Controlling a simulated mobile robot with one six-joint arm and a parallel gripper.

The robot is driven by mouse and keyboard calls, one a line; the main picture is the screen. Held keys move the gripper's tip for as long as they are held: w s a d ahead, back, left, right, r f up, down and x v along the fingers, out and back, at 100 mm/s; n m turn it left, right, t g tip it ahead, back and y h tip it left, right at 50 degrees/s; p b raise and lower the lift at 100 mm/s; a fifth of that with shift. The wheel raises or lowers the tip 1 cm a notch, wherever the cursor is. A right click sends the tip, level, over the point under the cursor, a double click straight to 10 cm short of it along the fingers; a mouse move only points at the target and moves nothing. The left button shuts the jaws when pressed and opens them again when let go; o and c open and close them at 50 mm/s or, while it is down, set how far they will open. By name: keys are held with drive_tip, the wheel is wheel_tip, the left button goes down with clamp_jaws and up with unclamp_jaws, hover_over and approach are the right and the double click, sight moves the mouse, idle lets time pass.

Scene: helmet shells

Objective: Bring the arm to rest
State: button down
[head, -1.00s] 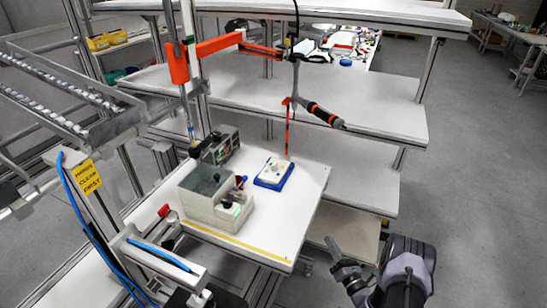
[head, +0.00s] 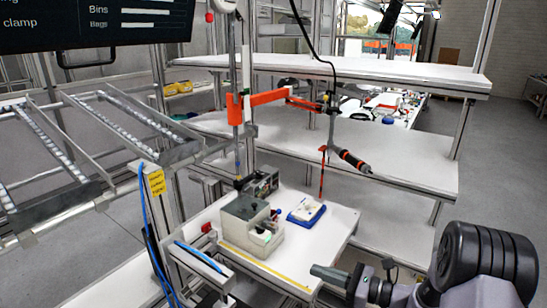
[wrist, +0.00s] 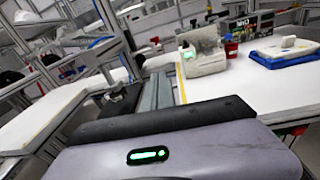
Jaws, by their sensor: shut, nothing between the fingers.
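My gripper (head: 326,274) is shut and empty. In the head view it is at the lower right, beside the front right edge of the white worktable (head: 322,241), pointing left. My bulky dark arm is at the right edge of that view.
An orange jib (head: 268,97) carries a hanging black and orange tool (head: 353,159) above the table. White shelves (head: 400,150) stand behind. A roller rack (head: 60,150) is at the left, below a dark screen (head: 90,22). Grey floor is open at the far right.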

drive_tip(key=s+a+r+n+g+h, duration=0.35)
drive_tip(key=s+a+r+n, duration=0.2)
drive_tip(key=s, duration=0.35)
drive_tip(key=s+a+r+n+g+h, duration=0.2)
drive_tip(key=s+a+r+n+g, duration=0.2)
drive_tip(key=s+r+n, duration=0.4)
drive_tip(key=s+d+r+n+t+h, duration=0.1)
drive_tip(key=s+d+n+t+h, duration=0.4)
drive_tip(key=s, duration=0.7)
drive_tip(key=shift+s+d+n+h, duration=0.4)
drive_tip(key=shift+d+n+h, duration=0.6)
drive_tip(key=shift+h, duration=0.25)
drive_tip(key=shift+r, duration=0.1)
